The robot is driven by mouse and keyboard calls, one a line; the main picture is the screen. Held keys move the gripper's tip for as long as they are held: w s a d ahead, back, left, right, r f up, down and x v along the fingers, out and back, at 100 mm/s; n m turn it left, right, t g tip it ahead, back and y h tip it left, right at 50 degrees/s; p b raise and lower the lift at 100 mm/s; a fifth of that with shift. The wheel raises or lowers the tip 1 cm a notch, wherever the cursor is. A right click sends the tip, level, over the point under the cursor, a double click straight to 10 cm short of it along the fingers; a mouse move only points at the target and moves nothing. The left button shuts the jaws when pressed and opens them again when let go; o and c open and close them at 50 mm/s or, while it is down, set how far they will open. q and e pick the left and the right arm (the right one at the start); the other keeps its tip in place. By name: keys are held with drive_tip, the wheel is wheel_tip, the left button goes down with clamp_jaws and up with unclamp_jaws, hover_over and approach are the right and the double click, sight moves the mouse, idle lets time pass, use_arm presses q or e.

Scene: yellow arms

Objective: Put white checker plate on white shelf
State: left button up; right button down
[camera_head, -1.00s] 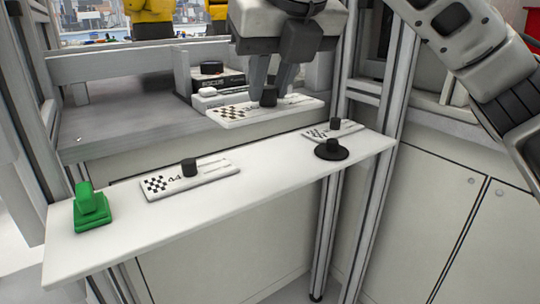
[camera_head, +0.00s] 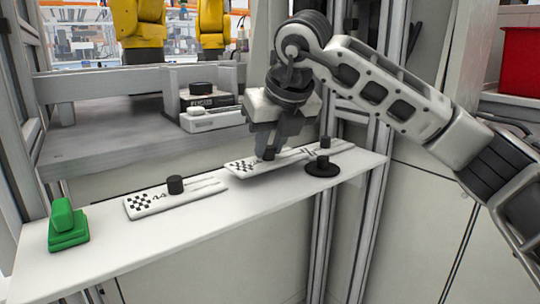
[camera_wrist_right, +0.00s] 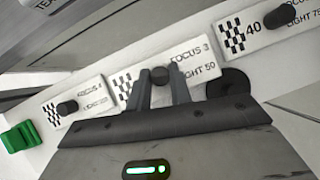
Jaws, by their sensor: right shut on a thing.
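My right gripper (camera_head: 268,152) is shut on the black knob of a white checker plate (camera_head: 238,166). The plate is at the white shelf (camera_head: 210,226), on it or just above it; I cannot tell if it touches. In the right wrist view the gripper (camera_wrist_right: 160,88) grips the knob of this plate (camera_wrist_right: 192,68), which reads "FOCUS 3". A second checker plate (camera_head: 150,203) lies on the shelf to the left. A third checker plate (camera_head: 340,147) lies to the right, partly hidden in the head view. My left gripper is out of view.
A green object (camera_head: 66,228) stands at the shelf's left end. A black round-based piece (camera_head: 323,169) stands right of the held plate, close to it. Behind is a grey bench (camera_head: 120,140) with boxes (camera_head: 205,108). Metal posts (camera_head: 350,210) rise at the right. The shelf's front strip is clear.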

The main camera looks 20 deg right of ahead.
drive_tip(key=shift+f, duration=0.75)
drive_tip(key=c, duration=1.3)
unclamp_jaws()
use_arm(q)
drive_tip(key=p, duration=0.3)
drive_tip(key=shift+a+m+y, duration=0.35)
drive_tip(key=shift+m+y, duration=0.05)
use_arm(e)
drive_tip(key=shift+o, duration=0.2)
drive_tip(key=a+v, duration=0.1)
drive_tip(key=v, duration=1.1)
drive_tip(key=shift+d, duration=0.45)
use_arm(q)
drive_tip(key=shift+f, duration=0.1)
